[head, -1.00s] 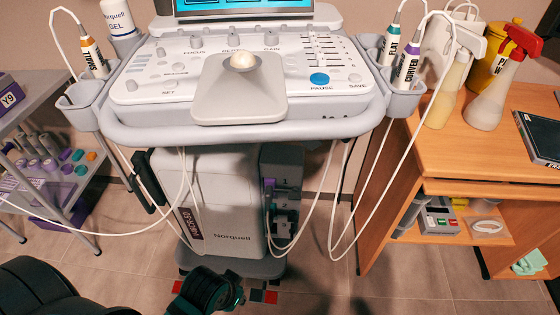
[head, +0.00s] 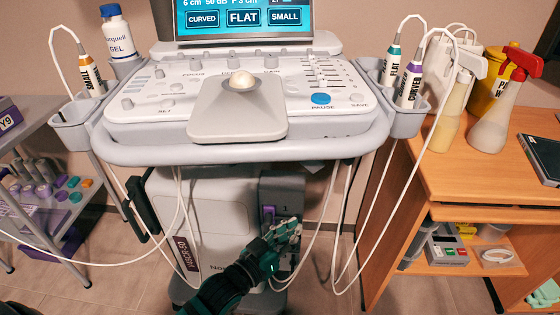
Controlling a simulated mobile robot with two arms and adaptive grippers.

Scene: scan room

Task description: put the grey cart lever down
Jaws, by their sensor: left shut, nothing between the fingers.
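The ultrasound cart (head: 235,150) stands in the middle of the head view. I cannot make out its grey lever; the cart's foot is partly behind my arm and partly below the picture's edge. My left gripper (head: 291,228) is shut and empty. It is raised in front of the cart's lower body, overlapping the dark grey socket block (head: 283,188). I cannot tell whether it touches the block. My right gripper is not in view.
White cables (head: 326,215) hang in loops on both sides of my left gripper. A wooden desk (head: 480,190) with spray bottles stands at the right. A grey shelf rack (head: 60,128) stands at the left. Some tiled floor (head: 110,262) is bare.

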